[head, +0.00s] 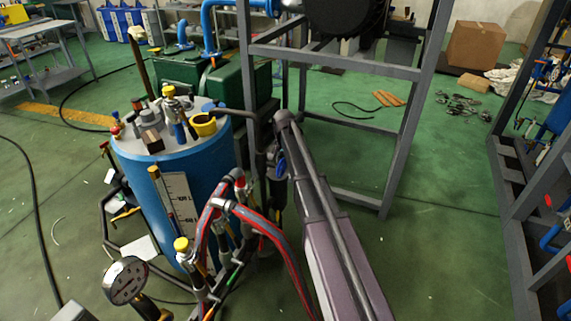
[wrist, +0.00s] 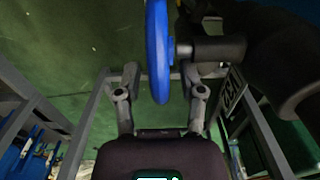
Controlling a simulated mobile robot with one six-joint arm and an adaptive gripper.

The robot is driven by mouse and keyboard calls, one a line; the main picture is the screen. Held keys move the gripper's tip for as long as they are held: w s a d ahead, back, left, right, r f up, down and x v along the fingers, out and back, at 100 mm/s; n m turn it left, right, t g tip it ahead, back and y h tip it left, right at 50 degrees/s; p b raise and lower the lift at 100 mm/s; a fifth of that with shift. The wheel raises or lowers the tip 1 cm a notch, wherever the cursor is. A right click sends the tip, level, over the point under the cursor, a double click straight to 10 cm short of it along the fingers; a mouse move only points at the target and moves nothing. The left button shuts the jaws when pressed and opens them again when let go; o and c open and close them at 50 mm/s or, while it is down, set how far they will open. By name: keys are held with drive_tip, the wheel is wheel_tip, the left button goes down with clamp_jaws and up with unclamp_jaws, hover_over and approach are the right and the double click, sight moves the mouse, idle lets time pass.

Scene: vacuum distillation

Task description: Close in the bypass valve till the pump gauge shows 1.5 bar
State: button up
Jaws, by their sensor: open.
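A blue handwheel (wrist: 157,50) shows nearly edge-on in the wrist view, its stem running right into a dark pipe body. I take it to be the bypass valve. My gripper (wrist: 159,78) is open, with one finger on each side of the wheel's lower rim; I cannot tell whether either finger touches it. In the head view, a small blue part (head: 281,164) shows beside my arm and may be the same wheel; my fingers are hidden there. A round white-faced gauge (head: 125,281) stands at lower left; its reading is too small to tell.
A blue tank (head: 180,180) with fittings on its lid stands left of my arm. Red and grey hoses (head: 265,226) loop close beside the arm. A grey steel frame (head: 385,150) stands behind. Green floor (head: 445,220) is clear to the right.

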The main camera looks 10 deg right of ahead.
clamp_jaws()
drive_tip(key=shift+w+f, duration=0.1)
drive_tip(key=shift+d+f+g+y+b, duration=0.15)
drive_tip(key=shift+g+y+b, duration=0.2)
drive_tip(key=shift+g, duration=0.25)
drive_tip(key=shift+g+y, duration=0.25)
drive_tip(key=shift+g, duration=0.05)
unclamp_jaws()
